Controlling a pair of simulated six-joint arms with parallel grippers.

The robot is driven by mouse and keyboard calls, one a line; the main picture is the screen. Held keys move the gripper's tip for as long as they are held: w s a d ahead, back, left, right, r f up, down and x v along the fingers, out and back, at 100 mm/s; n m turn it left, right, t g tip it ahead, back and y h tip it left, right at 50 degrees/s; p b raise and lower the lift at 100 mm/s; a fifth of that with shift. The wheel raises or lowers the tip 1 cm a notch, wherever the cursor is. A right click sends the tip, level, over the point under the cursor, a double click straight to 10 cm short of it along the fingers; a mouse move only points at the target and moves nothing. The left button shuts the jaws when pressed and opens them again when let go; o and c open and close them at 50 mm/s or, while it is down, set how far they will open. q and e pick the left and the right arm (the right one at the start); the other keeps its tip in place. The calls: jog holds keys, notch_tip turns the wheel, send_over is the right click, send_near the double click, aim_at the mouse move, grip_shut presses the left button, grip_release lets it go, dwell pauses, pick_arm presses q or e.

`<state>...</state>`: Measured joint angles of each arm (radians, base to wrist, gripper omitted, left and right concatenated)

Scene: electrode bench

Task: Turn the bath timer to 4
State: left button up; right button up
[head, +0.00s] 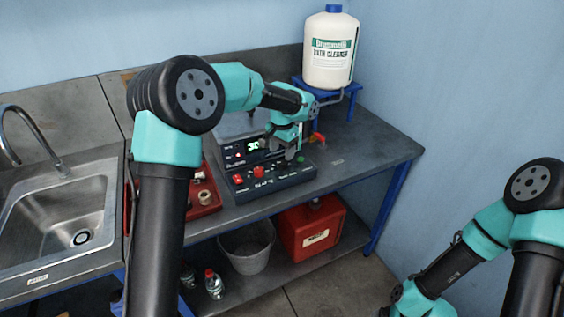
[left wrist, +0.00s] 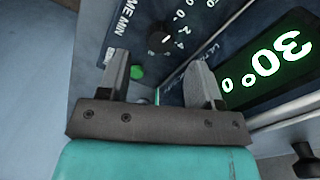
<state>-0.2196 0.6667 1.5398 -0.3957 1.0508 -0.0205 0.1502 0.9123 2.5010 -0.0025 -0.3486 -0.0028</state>
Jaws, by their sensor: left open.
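The ultrasonic bath (head: 272,180) stands on the bench, with a lit green display (head: 253,145) above a front panel. In the left wrist view the display (left wrist: 265,65) reads upside down, with a 30 and smaller zeros. The black timer knob (left wrist: 161,39) sits on the panel under a "TIME MIN" label, ringed by white numbers; I cannot tell which number its pale mark meets. My left gripper (head: 290,152) is over the panel's right part. Its open, empty fingers (left wrist: 161,72) are apart from the knob, which shows beyond the gap between them. My right gripper is out of view.
A green button (left wrist: 138,72) lies near one left fingertip. A white cleaner jug (head: 330,60) stands on a blue stand behind the bath. A red tray (head: 205,198) is left of it, then a sink (head: 60,215). The bench's right end (head: 385,150) is clear.

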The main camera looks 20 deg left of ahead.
aim_at(282, 162)
pick_arm(q)
jog(key=shift+f, duration=2.7)
jog(key=shift+c, duration=0.2)
jog(key=c, duration=0.9)
jog(key=shift+m, duration=0.4)
jog(key=m, duration=1)
